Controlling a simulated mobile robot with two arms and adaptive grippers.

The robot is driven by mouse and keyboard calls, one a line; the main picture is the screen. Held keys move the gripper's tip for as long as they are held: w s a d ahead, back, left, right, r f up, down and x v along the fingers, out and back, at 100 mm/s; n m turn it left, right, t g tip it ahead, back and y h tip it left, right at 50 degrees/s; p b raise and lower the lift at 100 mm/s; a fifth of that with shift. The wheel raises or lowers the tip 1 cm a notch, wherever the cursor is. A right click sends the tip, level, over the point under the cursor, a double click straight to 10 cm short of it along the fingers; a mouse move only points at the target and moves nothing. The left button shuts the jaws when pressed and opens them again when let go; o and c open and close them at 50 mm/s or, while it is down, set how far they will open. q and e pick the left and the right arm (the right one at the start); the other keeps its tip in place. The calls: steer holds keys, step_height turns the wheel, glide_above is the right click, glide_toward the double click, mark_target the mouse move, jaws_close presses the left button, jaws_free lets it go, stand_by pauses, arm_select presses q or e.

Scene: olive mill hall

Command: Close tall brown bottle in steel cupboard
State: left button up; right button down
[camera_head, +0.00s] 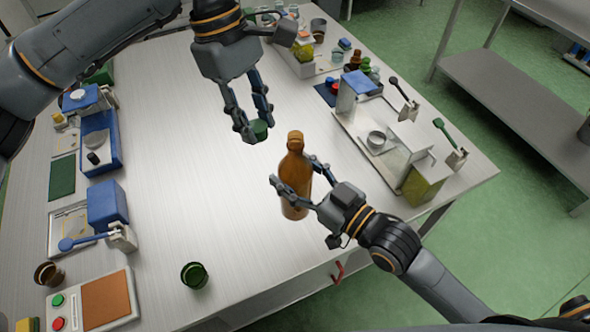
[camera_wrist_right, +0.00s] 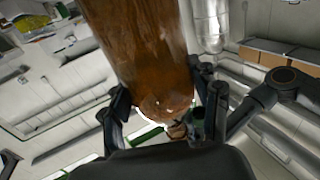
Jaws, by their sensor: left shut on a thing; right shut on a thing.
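The tall brown bottle (camera_head: 294,192) is upright near the table's front right edge, its open-looking neck facing up. My right gripper (camera_head: 297,173) is shut around its body; the wrist view also shows the bottle (camera_wrist_right: 145,50) between the fingers. I cannot tell if its base touches the table. My left gripper (camera_head: 256,128) is shut on a small dark green cap (camera_head: 260,129), above and left of the bottle's neck, apart from it. A red handle (camera_head: 338,272) shows on the front below the tabletop; whether it belongs to the steel cupboard is unclear.
A green cup (camera_head: 194,275) stands at the table's front, beside a button box (camera_head: 88,305). Blue devices (camera_head: 107,203) line the left side. The table's middle is clear.

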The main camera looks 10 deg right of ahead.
mark_target(297, 136)
arm_select(q)
steer(key=d+r+n, duration=0.1)
steer(key=d, duration=0.1)
steer(key=d+r+n, duration=0.1)
steer(key=d+r, duration=0.1)
steer(key=d+r+n, duration=0.1)
steer(key=d+r, duration=0.1)
steer(key=shift+s+r+t, duration=0.1)
steer(key=shift+s+t, duration=0.2)
steer(key=shift+s, duration=0.05)
steer(key=shift+a, duration=0.1)
steer(key=shift+f, duration=2.05)
steer(key=shift+f, duration=0.85)
steer(key=shift+f, duration=0.55)
